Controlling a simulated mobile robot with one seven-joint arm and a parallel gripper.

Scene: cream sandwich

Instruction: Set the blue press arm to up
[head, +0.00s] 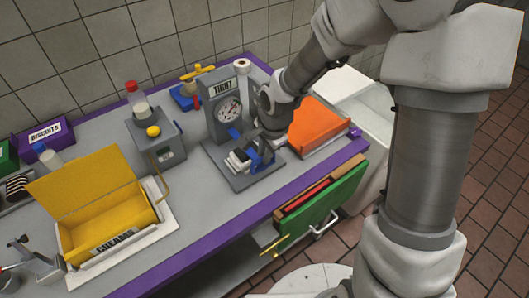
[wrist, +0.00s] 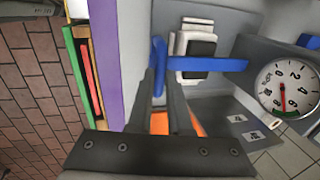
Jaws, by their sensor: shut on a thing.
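The grey press (head: 222,105) stands on the worktop with a round dial gauge (head: 229,111) and a sign on top. Its blue press arm (wrist: 215,64) lies across a white and dark block (wrist: 195,42) in the wrist view; the block also shows on the press base in the head view (head: 239,160). The arm's upright blue handle end (wrist: 158,60) sits between the fingertips of my gripper (wrist: 160,78), which is shut on it. In the head view my gripper (head: 268,142) is at the press's right side and partly hides the arm.
An orange lidded box (head: 315,122) stands close to the right. An open green drawer (head: 322,203) juts out below the purple front edge. A yellow open box (head: 95,200) and a grey device with a yellow knob (head: 155,140) are to the left.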

